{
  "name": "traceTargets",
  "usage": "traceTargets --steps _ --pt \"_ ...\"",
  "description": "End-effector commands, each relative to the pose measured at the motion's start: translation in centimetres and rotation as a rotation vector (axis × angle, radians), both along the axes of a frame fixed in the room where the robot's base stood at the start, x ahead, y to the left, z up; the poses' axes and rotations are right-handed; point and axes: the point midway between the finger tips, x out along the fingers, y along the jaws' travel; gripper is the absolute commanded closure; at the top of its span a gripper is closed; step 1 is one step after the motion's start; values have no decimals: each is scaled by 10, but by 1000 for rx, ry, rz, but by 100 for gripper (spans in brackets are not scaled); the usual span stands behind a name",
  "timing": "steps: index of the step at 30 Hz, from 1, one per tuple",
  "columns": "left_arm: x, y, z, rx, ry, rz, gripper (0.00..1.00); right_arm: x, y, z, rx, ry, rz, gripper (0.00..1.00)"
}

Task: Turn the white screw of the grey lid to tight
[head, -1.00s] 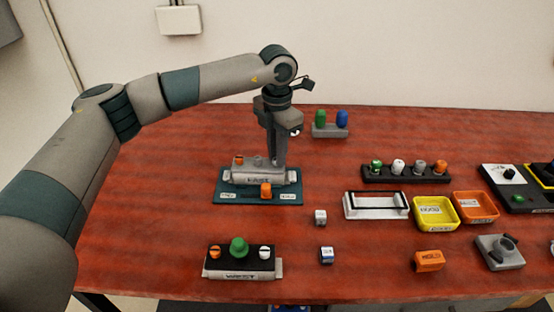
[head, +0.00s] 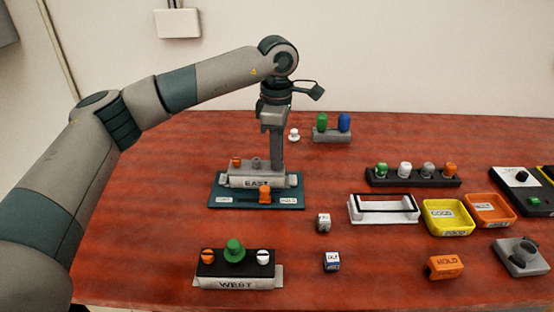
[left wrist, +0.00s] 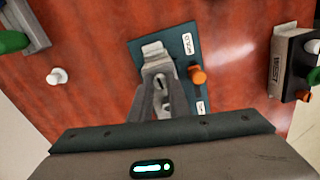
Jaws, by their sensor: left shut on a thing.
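The grey lid (head: 238,168) sits on the unit labelled EAST (head: 257,183), on a teal board (head: 225,201). An orange screw (head: 237,161) is at the lid's left end, with a grey knob (head: 256,164) at the middle. My left gripper (head: 277,170) points straight down at the lid's right end, shut around what it holds there. In the left wrist view the fingers (left wrist: 163,98) come together over the lid. My right gripper is not in view.
An orange peg (head: 265,194) stands in front of EAST. The WEST unit (head: 236,284) with a black lid (head: 220,268) is nearer. A white peg (head: 294,134) stands behind. To the right are a white frame (head: 412,215), a yellow tray (head: 449,231) and an orange tray (head: 490,222).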

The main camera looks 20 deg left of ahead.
Motion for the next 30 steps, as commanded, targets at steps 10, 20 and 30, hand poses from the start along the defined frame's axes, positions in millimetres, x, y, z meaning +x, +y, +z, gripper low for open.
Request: traceTargets --steps 10,20,30 --pt "0 0 0 0 0 -120 100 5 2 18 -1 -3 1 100" --pt "0 0 1 0 0 -128 100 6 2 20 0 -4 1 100" --pt "0 0 0 0 0 -127 76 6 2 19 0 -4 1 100"
